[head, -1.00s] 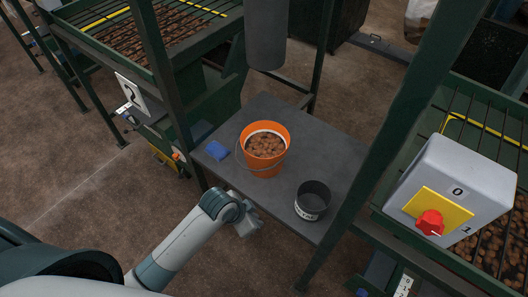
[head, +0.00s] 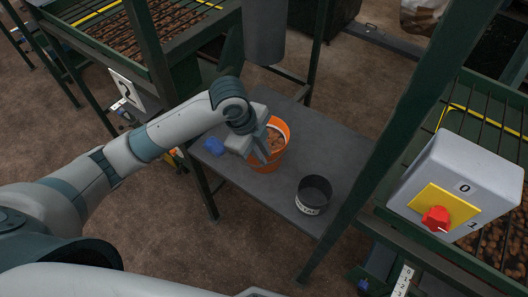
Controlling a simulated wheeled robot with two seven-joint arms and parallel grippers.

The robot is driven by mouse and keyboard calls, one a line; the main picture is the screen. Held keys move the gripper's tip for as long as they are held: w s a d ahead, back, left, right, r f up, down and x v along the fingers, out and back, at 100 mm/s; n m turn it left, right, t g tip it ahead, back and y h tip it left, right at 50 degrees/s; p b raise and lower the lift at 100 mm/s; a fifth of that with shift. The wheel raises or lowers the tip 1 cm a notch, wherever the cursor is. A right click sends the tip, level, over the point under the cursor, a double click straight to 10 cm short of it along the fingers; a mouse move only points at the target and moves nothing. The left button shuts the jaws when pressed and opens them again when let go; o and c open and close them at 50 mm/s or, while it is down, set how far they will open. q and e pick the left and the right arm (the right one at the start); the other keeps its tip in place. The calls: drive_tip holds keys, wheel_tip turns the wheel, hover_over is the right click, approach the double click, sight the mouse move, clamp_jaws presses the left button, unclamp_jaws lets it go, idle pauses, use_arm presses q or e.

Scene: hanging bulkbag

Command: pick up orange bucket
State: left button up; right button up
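The orange bucket (head: 281,158) stands upright on the grey table (head: 318,150), filled with brown round contents. My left gripper (head: 264,148) is over the bucket's left side and hides part of its rim and contents. Its fingers point down toward the bucket. I cannot tell whether they touch it or how far apart they are. The bucket's wire handle is not clearly visible. My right gripper is out of view.
A dark grey bucket (head: 313,194) stands on the table at the near right. A blue item (head: 214,146) lies at the left edge. A green post (head: 372,150) rises at the right, beside a switch box (head: 450,185). A grey cylinder (head: 264,35) hangs behind the bucket.

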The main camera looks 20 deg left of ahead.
use_arm(q)
drive_tip(key=w+a+r+m+g+y, duration=0.1)
drive_tip(key=w+a+r+m+y, duration=0.1)
drive_tip(key=a+r, duration=0.5)
drive_tip(key=shift+w+r+m, duration=0.25)
drive_tip(key=shift+w+m, duration=0.2)
drive_tip(key=shift+m, duration=0.45)
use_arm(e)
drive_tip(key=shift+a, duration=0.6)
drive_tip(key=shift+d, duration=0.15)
